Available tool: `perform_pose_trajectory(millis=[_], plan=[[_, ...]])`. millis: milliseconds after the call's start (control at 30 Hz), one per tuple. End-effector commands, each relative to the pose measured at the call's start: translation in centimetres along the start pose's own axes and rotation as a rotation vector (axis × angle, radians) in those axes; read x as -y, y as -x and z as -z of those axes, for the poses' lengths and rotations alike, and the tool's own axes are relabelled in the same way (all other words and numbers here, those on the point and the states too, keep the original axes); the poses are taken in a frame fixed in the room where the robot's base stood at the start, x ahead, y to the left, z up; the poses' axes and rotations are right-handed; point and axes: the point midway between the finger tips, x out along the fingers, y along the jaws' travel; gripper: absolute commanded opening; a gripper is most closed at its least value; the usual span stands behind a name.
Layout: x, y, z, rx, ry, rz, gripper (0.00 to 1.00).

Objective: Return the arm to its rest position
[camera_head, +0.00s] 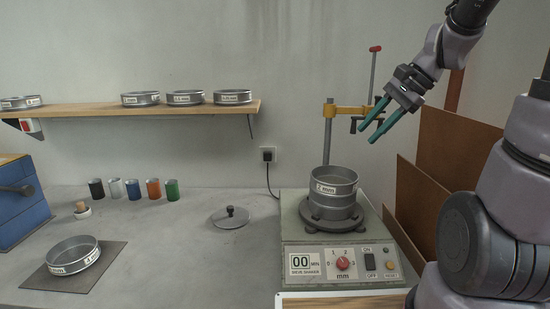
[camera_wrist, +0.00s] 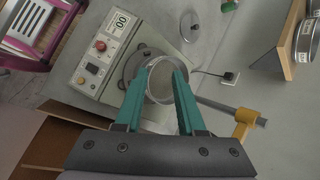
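My gripper (camera_head: 374,127) is raised above the sieve shaker, up and to the right of the sieve stack, in the head view. Its two teal fingers are apart with nothing visible between them in that view. In the wrist view the fingers (camera_wrist: 166,84) point toward the shaker, and the sieve stack (camera_wrist: 160,80) shows beyond and between them, well below. The sieve stack, labelled 2 mm, stands upright on the shaker (camera_head: 300,238) in the head view (camera_head: 333,190). My arm comes in from the upper right.
A yellow clamp (camera_head: 350,111) on an upright rod stands behind the shaker, close to my gripper. Brown boards (camera_head: 440,150) lean at the right. A lid (camera_head: 231,217) lies on the bench. A sieve (camera_head: 74,254) sits on a dark mat. A wooden shelf (camera_head: 190,109) holds several sieves.

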Motion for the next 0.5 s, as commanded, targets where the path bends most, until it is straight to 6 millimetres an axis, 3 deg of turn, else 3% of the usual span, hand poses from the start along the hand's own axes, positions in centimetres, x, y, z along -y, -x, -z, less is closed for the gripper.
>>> perform_pose_trajectory(millis=[33,200,500], plan=[[-0.4,1.1,-1.4,-0.052,0.098,-0.009,0.38],[-2.3,4.5,-4.3,-0.238,0.407,-0.046,0.38],[-4.3,8.8,-6.7,-0.476,0.747,-0.062,0.38]])
